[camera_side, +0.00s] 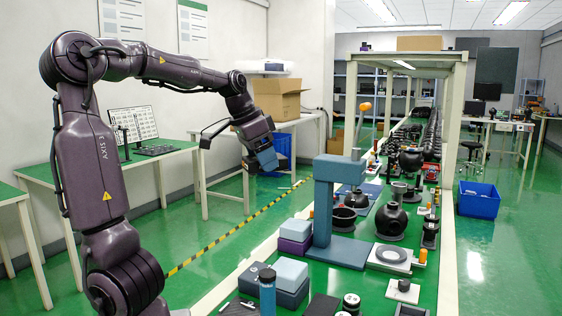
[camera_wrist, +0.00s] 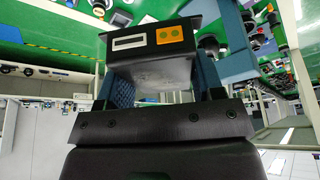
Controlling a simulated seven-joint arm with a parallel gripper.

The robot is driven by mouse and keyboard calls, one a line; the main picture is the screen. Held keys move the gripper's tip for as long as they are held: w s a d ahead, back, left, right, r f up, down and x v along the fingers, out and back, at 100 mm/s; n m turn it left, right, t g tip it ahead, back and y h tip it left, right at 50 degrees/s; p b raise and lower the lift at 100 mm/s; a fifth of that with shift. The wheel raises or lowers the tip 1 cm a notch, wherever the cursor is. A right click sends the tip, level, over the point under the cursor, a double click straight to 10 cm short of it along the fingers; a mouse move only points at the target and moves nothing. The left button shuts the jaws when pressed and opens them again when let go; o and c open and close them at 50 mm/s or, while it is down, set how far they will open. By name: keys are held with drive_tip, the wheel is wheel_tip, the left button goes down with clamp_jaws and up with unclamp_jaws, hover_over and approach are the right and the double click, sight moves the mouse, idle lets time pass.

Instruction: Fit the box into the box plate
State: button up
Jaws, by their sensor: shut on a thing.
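My gripper (camera_side: 266,160) hangs in the air left of the long green workbench in the side view. In the wrist view its two blue fingers (camera_wrist: 163,75) are shut on a dark box (camera_wrist: 150,72). The box's end face carries a white-framed dark slot and an orange panel with two round marks. In the side view the box is too small and too hidden by the fingers to make out well. I cannot tell for sure which piece on the workbench is the box plate.
A blue-grey stand (camera_side: 325,205) with an overhanging top rises from the green workbench (camera_side: 395,280), right of my gripper.

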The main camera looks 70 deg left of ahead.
sight(243, 166)
drive_tip(key=s+f+m, duration=0.1)
drive_tip(key=s+a+f, duration=0.1)
drive_tip(key=s+f+m+h, duration=0.1)
drive_tip(key=s, duration=0.1)
drive_tip(key=shift+a+m, duration=0.25)
drive_tip(key=shift+m, duration=0.05)
drive_tip(key=s+d+f+m+g+h, duration=0.1)
drive_tip(key=f+m, duration=0.6)
drive_tip(key=f, duration=2)
drive_tip(key=shift+s+d+h, duration=0.4)
drive_tip(key=shift+s+h, duration=0.4)
drive_tip(key=shift+s, duration=0.2)
drive_tip(key=shift+f, duration=0.1)
drive_tip(key=shift+f, duration=2.85)
drive_tip(key=shift+f, duration=0.55)
drive_tip(key=shift+r, duration=0.25)
